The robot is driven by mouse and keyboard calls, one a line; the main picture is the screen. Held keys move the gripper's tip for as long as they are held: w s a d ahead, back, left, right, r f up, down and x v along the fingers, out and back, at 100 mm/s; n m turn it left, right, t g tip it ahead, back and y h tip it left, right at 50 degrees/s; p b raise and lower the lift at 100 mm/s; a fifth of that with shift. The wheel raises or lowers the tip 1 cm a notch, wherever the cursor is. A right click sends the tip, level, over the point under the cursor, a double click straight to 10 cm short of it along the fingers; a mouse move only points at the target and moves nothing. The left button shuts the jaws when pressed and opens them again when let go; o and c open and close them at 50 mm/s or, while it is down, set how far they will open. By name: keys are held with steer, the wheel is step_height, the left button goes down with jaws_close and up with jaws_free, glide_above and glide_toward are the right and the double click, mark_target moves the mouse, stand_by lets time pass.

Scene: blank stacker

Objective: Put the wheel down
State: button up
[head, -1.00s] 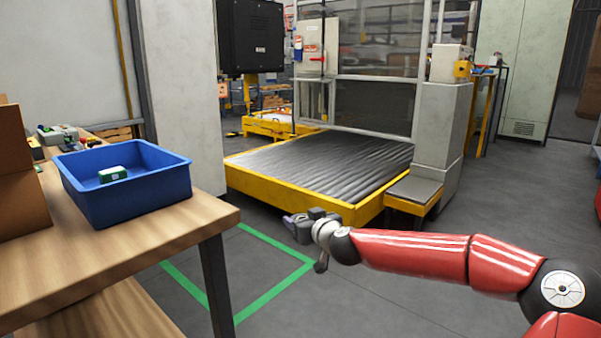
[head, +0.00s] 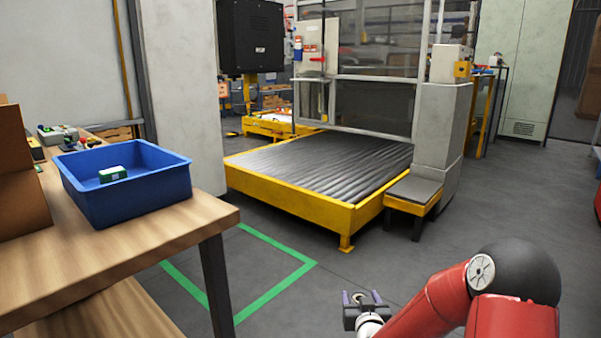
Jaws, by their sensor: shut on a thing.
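My gripper (head: 362,296) is low in the head view, right of centre, above the grey floor. Its two fingers point away from me and are shut on a small grey thing, which I take to be the wheel (head: 360,299). The wheel shows only as a small patch between the fingers, so its shape is hard to make out. It is held in the air, apart from the table and the platform.
A wooden table (head: 150,240) at the left carries a blue bin (head: 130,205) with a small green-and-white box (head: 113,174) inside. A yellow-edged platform (head: 290,207) stands ahead. Green floor tape (head: 273,293) marks an area beside the table. Open floor lies at the right.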

steer(key=s+f, duration=0.5)
steer(key=f, duration=0.4)
steer(key=s, duration=0.1)
steer(key=s+r, duration=0.1)
steer(key=s, duration=0.1)
steer(key=s+r, duration=0.1)
steer(key=shift+s+a+r, duration=0.1)
steer(key=shift+s+a, duration=0.2)
steer(key=shift+s, duration=0.1)
steer(key=shift+d, duration=0.1)
